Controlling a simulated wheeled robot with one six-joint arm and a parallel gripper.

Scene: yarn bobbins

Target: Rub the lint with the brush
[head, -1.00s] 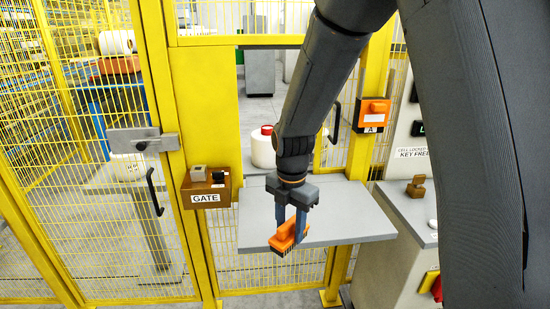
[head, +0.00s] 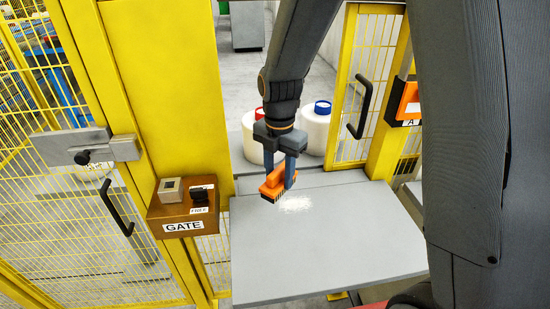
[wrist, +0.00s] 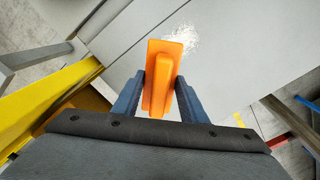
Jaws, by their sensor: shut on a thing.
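My gripper (head: 280,183) is shut on the orange brush (head: 269,182), whose dark bristles point down. The brush also shows between the blue fingers in the wrist view (wrist: 160,75). The lint (head: 296,204) is a white, powdery patch on the grey shelf (head: 320,260), near its back edge. In the head view the brush is just left of and slightly above the lint. In the wrist view the lint (wrist: 182,38) lies just beyond the brush's far end, partly hidden by it. I cannot tell whether the bristles touch the shelf.
Two white bobbins, one with a blue top (head: 322,108), stand behind the shelf. A brown GATE box (head: 183,208) and yellow fence posts (head: 150,90) stand at the left. An orange box marked A (head: 405,102) is at the right. The shelf's front is clear.

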